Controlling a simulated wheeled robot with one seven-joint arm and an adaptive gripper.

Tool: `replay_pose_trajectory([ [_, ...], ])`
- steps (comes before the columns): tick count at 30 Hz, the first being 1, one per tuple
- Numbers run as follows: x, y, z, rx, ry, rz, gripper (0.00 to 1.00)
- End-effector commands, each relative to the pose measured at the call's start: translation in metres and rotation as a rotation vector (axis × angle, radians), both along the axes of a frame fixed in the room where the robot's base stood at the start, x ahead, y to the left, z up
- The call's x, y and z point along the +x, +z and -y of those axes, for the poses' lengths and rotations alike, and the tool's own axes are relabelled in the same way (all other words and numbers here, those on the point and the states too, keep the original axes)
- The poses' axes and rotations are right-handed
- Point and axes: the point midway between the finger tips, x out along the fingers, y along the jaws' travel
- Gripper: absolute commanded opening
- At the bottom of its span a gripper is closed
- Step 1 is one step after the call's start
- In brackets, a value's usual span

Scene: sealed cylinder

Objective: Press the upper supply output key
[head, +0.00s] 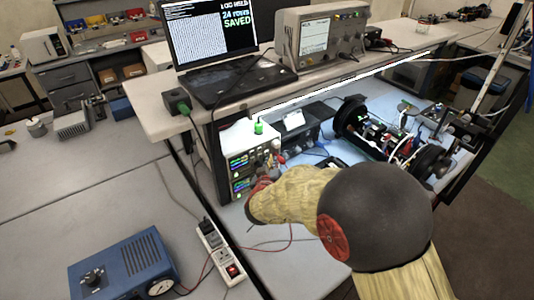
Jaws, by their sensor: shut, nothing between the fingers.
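Two pale supplies are stacked on the lower bench shelf, left of centre. The upper supply (239,160) has a lit green and blue display facing me, with knobs and leads at its right side. The lower supply (240,186) also has a lit display. My gripper (259,186) is small and partly hidden at the end of my arm. It is shut and empty, close to the right part of the lower supply's front. I cannot tell whether it touches anything. The output key of the upper supply is too small to make out.
A laptop (213,50) and an oscilloscope (320,37) stand on the raised shelf above. A wired cylinder rig (385,135) lies to the right. A power strip (221,252) and a blue box (124,268) are at the front left. Red and black leads hang near the supplies.

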Motion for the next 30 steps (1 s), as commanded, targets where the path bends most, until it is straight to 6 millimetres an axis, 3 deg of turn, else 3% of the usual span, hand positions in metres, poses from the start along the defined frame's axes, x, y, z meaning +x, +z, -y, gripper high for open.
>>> replay_pose_trajectory([
  [30, 0.0091, 0.0009, -0.0063, 0.000, 0.000, 0.000, 0.00],
])
